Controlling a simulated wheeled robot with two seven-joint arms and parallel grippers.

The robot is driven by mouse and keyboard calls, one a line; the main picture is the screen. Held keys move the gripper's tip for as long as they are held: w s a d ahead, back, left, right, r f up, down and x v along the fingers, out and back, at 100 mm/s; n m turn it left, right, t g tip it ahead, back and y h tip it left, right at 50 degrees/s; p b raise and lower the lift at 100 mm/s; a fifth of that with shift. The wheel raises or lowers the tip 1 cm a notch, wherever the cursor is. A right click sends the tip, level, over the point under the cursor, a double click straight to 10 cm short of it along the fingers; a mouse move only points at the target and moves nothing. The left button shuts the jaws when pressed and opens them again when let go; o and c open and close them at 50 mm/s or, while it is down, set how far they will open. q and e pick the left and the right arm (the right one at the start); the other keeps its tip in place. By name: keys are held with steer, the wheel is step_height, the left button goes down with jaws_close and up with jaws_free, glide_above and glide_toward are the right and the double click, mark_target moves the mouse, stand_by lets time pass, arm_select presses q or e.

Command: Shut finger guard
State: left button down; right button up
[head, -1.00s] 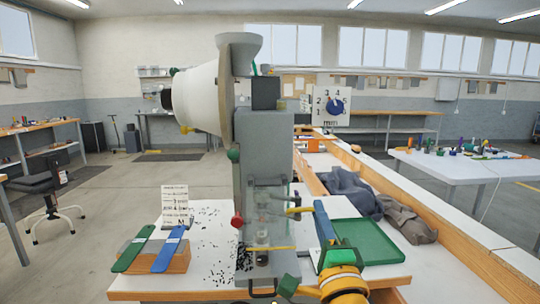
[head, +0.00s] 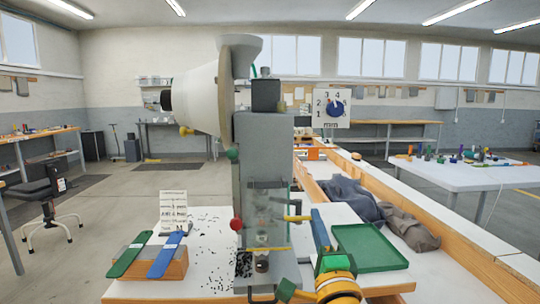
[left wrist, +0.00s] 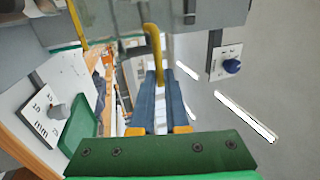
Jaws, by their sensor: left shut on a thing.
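The grey eyelet press (head: 262,150) stands in the middle of the head view. Its finger guard (head: 266,212) is a clear panel in front of the lower body, with a yellow handle (head: 297,218) sticking out to the right. My left gripper (head: 318,222) has its blue fingers closed at that handle. In the left wrist view the fingers (left wrist: 155,88) meet around the yellow handle (left wrist: 154,50). I cannot tell exactly how far the guard stands from its closed position. My right gripper is not in view.
A green tray (head: 370,247) lies right of my left gripper. A wooden block (head: 172,270) with a green bar and a blue bar stands at left. Small black bits (head: 205,222) are strewn on the white table. A card with text (head: 173,208) stands behind the block.

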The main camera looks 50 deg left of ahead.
arm_select(q)
steer(key=shift+w+a+f+b, duration=0.4)
steer(key=shift+w+a, duration=0.1)
steer(key=shift+a, duration=0.1)
steer(key=shift+w+a, duration=0.2)
steer(key=shift+a, duration=0.05)
steer(key=c, duration=1.1)
jaws_free()
steer(key=shift+f, duration=0.1)
steer(key=shift+o, duration=1.3)
steer(key=shift+w+a, duration=0.15)
